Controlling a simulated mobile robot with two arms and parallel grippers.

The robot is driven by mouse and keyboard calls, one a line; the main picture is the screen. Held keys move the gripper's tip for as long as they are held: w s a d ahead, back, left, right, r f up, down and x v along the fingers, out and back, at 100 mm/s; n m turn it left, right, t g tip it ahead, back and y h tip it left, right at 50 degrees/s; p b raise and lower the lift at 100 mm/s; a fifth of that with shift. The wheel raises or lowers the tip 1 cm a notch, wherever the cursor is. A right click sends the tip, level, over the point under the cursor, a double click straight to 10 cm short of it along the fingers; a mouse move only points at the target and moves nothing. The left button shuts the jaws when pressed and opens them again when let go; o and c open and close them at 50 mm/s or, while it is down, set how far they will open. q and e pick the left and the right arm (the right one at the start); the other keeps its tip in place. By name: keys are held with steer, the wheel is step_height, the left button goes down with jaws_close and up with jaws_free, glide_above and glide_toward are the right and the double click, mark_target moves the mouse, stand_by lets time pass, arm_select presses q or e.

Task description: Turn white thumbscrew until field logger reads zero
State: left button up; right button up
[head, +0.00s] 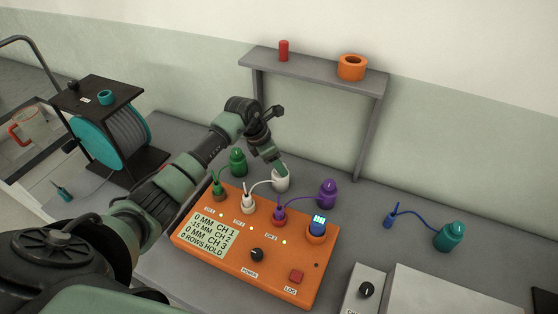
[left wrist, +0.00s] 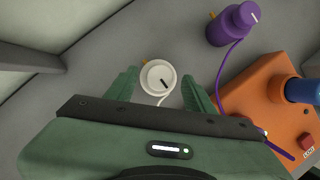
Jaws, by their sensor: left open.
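The orange field logger (head: 257,248) stands on the grey bench; its screen (head: 208,235) reads 0 mm on CH 1, what looks like -15 mm on CH 2, 0 mm on CH 3, and 0 rows hold. The white thumbscrew (left wrist: 157,77) is a round cap with a dark index line, on the white unit (head: 281,181) behind the logger, wired to the white plug. My left gripper (head: 279,167) is open above it. In the left wrist view its fingers lie either side of the thumbscrew, with gaps; contact is not visible. My right gripper is out of view.
Green (head: 238,163) and purple (head: 327,194) units flank the white one. A teal unit (head: 449,236) lies right, with a blue plug. A shelf (head: 315,69) stands behind, holding a red cylinder and orange ring. A cable reel (head: 112,137) is at left, a grey box (head: 364,290) at front.

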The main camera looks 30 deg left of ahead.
arm_select(q)
steer(key=shift+w+d+f, duration=0.1)
steer(key=shift+w+f, duration=0.1)
steer(key=shift+f, duration=0.25)
jaws_close()
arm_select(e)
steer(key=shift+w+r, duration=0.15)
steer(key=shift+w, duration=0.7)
